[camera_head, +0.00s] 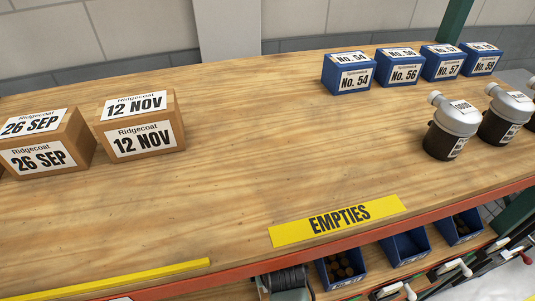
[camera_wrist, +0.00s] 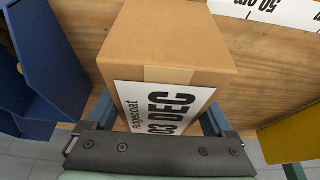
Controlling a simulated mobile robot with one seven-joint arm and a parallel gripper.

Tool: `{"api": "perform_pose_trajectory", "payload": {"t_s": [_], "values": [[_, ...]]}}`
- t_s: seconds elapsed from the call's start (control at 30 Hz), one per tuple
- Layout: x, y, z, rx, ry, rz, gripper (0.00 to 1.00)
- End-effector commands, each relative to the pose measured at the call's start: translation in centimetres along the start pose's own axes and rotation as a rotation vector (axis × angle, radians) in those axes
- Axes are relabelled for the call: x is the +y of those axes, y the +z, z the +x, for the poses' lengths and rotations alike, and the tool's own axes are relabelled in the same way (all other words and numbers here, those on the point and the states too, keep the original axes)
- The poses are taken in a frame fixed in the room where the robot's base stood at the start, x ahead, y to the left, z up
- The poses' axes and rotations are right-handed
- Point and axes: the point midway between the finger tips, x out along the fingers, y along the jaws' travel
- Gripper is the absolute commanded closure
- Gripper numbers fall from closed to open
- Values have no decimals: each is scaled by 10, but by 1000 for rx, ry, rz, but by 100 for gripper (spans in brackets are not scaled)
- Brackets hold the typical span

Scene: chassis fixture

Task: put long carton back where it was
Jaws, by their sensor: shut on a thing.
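A brown cardboard carton (camera_wrist: 170,38) fills the middle of the wrist view. Its white label reads "Ridgecoat 03 DEC" and lies sideways in the picture. My gripper (camera_wrist: 158,118) is shut on this carton, with a bluish finger on each side and the dark palm bar below. The carton's underside and far end are hidden. My gripper and the held carton do not show in the head view. There, two similar cartons stand on the wooden bench top (camera_head: 235,150) at the left: "26 SEP" (camera_head: 45,140) and "12 NOV" (camera_head: 142,122).
Several blue boxes, including "No. 54" (camera_head: 348,73), stand at the back right, near dark jars with grey tops (camera_head: 452,128). A yellow "EMPTIES" label (camera_head: 338,219) lies at the front edge. The bench middle is clear.

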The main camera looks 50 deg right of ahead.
Motion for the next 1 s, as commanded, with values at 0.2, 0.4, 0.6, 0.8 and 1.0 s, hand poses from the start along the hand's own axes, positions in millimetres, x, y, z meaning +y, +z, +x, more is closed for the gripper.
{"api": "perform_pose_trajectory", "payload": {"t_s": [0.2, 0.4, 0.6, 0.8, 1.0], "values": [[0, -11, 14, 0, 1, -1, 100], [0, -10, 18, 4, 1, -1, 100], [0, -9, 20, 4, 1, -1, 100], [0, -7, 22, 0, 0, -1, 0], [0, -8, 20, 0, 1, -1, 0]]}}
